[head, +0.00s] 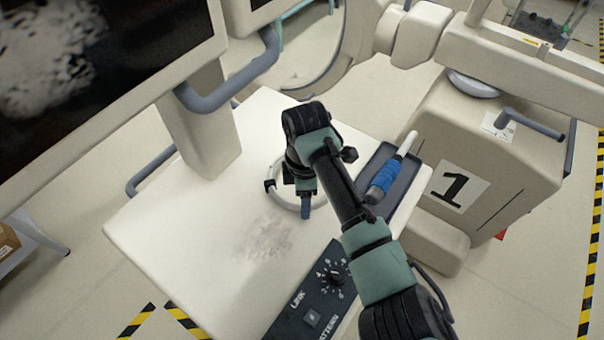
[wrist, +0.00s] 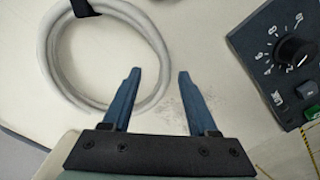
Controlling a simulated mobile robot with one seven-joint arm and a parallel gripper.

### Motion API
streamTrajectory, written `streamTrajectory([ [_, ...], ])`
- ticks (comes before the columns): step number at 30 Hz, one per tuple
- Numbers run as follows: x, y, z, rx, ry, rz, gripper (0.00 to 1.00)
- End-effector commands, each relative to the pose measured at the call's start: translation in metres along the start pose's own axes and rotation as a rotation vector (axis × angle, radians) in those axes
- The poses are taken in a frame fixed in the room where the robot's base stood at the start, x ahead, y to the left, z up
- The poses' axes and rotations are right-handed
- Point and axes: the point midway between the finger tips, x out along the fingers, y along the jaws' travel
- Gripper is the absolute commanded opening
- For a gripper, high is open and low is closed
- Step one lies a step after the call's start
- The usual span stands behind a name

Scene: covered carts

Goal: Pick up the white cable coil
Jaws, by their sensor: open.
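The white cable coil (wrist: 160,48) lies flat on the cream cart top, with a dark tie (wrist: 84,8) around part of it. In the head view the coil (head: 271,186) shows as a ring partly hidden behind my arm and gripper. My gripper (wrist: 158,78) is open and empty, its two blue fingers apart. In the wrist view the left finger overlaps the coil's near right side, and the right finger is outside the ring over bare cart top. I cannot tell whether the fingers touch the coil. In the head view my gripper (head: 306,207) points down at the coil.
A control panel with a knob (head: 336,277) is at the cart's front edge. A recessed tray (head: 400,192) holds a blue-handled tool (head: 383,180) to the right. A monitor (head: 95,75) on a column stands left. A cart marked 1 (head: 480,160) stands right. The top's left front is clear.

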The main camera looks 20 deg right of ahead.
Motion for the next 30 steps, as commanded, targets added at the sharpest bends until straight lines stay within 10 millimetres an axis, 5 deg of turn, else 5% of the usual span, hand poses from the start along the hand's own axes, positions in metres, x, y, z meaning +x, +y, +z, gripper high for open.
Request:
streamTrajectory([
  [11, 0.0134, -0.0002, -0.0005, -0.001, 0.000, 0.001, 0.57],
  [21, 0.0131, -0.0003, -0.0004, -0.001, 0.000, 0.000, 0.00],
  [30, 0.0129, -0.0003, -0.0004, -0.001, 0.000, 0.000, 0.00],
])
